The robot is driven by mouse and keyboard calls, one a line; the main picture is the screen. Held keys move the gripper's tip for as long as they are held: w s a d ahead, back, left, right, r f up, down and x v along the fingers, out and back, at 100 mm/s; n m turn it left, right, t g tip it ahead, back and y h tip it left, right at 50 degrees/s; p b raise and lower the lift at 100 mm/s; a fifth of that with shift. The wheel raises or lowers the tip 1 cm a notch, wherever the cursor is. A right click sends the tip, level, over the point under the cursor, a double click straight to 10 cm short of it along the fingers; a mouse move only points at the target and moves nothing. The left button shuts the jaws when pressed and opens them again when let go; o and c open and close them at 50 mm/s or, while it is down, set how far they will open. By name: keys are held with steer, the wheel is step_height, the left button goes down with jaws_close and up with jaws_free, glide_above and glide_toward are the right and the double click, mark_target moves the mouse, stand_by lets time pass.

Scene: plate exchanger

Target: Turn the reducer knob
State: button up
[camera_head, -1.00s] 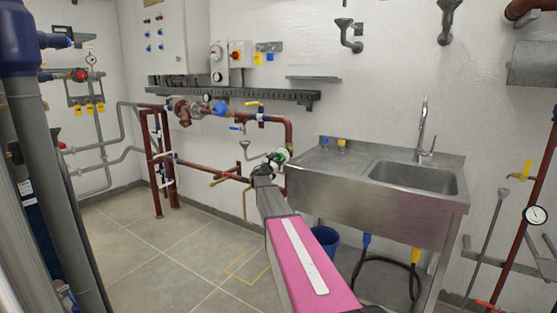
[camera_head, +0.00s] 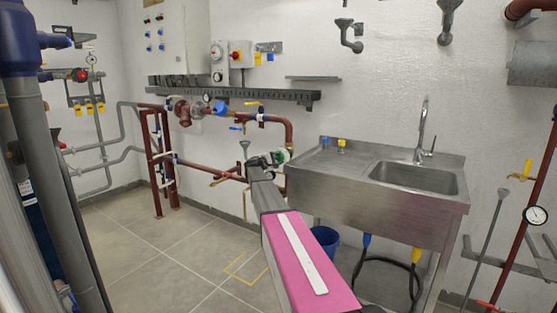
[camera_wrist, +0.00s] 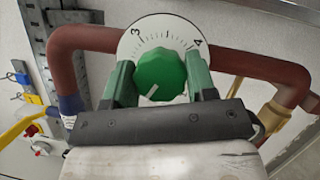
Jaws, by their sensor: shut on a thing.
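The reducer knob (camera_wrist: 160,75) is green with a white pointer line. It sits in front of a white round dial (camera_wrist: 139,33) marked 3 and 4 in the wrist view. The pointer slants toward the lower left. My gripper (camera_wrist: 160,78) has its two green fingers on either side of the knob and is shut on it. In the head view my gripper (camera_head: 274,158) is at the far end of my arm, beside the red-brown piping left of the sink. The knob is small and hard to make out there.
A steel sink unit (camera_head: 398,206) stands to the right of my arm, with a blue bucket (camera_head: 326,239) below. Red-brown pipes (camera_head: 290,132) run close around the knob.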

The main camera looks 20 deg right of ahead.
steer(key=shift+m+y, duration=0.6)
steer(key=shift+m, duration=1)
steer(key=shift+g, duration=0.4)
steer(key=o, duration=0.9)
steer(key=shift+a, duration=0.1)
steer(key=v, duration=1)
steer(key=shift+s+a, duration=0.15)
steer(key=shift+a, duration=0.1)
steer(key=shift+s+f, duration=0.1)
